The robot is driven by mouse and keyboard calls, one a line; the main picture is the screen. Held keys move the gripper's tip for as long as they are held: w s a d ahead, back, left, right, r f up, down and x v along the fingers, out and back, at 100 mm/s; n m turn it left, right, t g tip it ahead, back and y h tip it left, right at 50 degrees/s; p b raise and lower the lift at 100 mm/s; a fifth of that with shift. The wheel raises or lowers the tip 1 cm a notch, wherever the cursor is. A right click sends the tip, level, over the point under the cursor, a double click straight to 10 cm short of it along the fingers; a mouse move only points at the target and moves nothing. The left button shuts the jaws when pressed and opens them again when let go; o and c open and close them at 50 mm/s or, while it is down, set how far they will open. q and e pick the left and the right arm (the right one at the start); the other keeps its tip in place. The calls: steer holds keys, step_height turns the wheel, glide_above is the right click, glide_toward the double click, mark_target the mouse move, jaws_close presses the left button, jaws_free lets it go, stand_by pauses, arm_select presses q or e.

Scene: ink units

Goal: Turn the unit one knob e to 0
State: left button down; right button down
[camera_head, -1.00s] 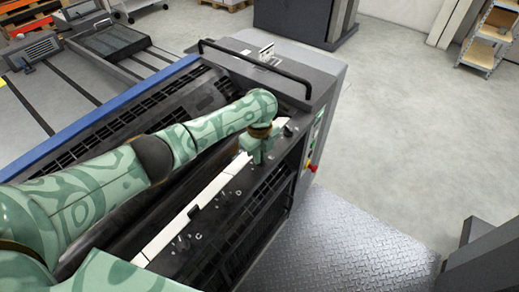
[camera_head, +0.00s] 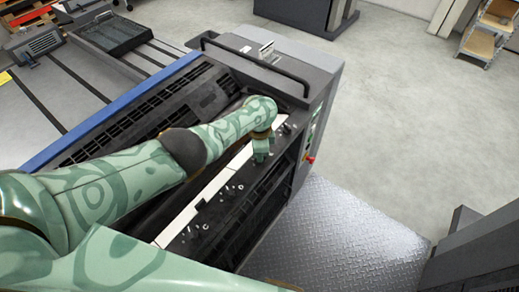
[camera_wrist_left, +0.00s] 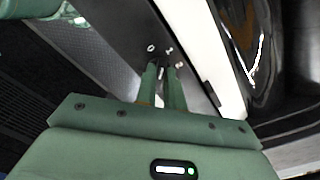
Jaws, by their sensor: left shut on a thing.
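My left gripper (camera_head: 261,156) is over the dark panel of the ink unit, beside its long white strip (camera_head: 197,202). In the left wrist view its two fingers (camera_wrist_left: 161,70) point down at the panel and are close together on a small knob (camera_wrist_left: 161,72), which they mostly hide. Several other small knobs (camera_wrist_left: 169,49) sit just beyond the fingertips. Pale knobs and marks (camera_head: 213,207) also show along the panel in the head view. I cannot read the knob letters or the dial setting. My right gripper is not in view.
A black handrail (camera_head: 255,62) runs across the machine's far end. A red button (camera_head: 310,159) sits on its right side. A metal tread plate (camera_head: 340,230) lies at the right, with open grey floor (camera_head: 400,120) beyond.

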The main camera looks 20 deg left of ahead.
arm_select(q)
steer(key=n, duration=0.3)
steer(key=shift+n+p, duration=0.3)
steer(key=shift+d+n, duration=0.1)
steer(key=shift+n, duration=1.4)
steer(key=c, duration=1.5)
jaws_free()
